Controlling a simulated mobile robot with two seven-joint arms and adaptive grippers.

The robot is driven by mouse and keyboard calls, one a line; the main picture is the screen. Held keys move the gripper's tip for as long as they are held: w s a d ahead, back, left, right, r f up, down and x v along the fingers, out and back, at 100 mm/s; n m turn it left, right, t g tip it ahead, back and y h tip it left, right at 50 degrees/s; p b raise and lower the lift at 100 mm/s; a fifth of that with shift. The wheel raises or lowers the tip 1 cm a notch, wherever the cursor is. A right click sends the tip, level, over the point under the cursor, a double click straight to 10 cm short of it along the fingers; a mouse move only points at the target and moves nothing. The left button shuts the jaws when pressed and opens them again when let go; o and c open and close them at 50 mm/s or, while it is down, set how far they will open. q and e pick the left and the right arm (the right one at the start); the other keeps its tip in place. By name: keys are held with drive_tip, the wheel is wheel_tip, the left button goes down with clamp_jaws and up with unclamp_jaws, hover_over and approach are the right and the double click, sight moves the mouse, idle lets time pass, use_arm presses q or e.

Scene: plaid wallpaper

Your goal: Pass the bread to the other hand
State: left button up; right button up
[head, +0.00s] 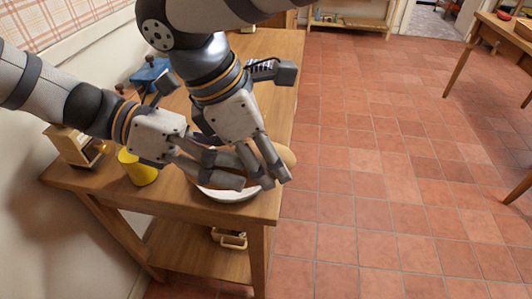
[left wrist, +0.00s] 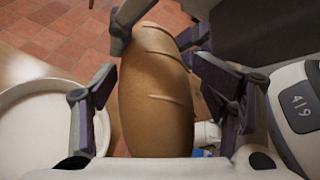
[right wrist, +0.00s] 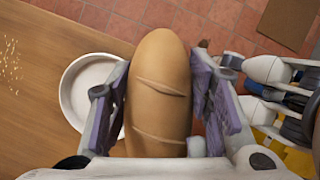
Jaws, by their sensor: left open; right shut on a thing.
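The bread is a brown oval loaf with slash marks, mostly hidden behind my grippers in the head view (head: 288,157). My right gripper (head: 262,165) is shut on the bread, and in the right wrist view its purple-padded fingers press both sides of the loaf (right wrist: 160,95). My left gripper (head: 240,172) is open beside it. In the left wrist view the loaf (left wrist: 155,95) lies between the left fingers, with a gap on the left side. The bread is held above a white bowl (head: 228,194), which also shows in the right wrist view (right wrist: 72,95).
A wooden table (head: 195,205) bears the bowl, a yellow cup (head: 138,168), a wooden grinder-like box (head: 75,147) and a blue object (head: 150,72). A lower shelf (head: 195,255) holds a pale-handled item. Tiled floor (head: 390,180) is open to the right, with another table at far right.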

use_arm(q)
drive_tip(key=s+v, duration=0.1)
drive_tip(key=v, duration=1.1)
drive_tip(key=s+a+f+m+g+y, duration=0.1)
drive_tip(key=s+f+m+y, duration=0.3)
drive_tip(key=f, duration=0.8)
drive_tip(key=s+a+f+m+g+y, duration=0.1)
drive_tip(key=s+f+y, duration=0.4)
drive_tip(key=f, duration=0.7)
drive_tip(key=s+a+f+m+y, duration=0.1)
drive_tip(key=s+f+m+y, duration=0.1)
drive_tip(key=s+f+m, duration=0.3)
drive_tip(key=s+a+f+m+t+y, duration=0.1)
drive_tip(key=s+f+m, duration=0.5)
drive_tip(key=s+m, duration=0.6)
drive_tip(key=shift+s+a+y, duration=0.55)
drive_tip(key=shift+s+y, duration=0.35)
drive_tip(key=shift+s, duration=0.2)
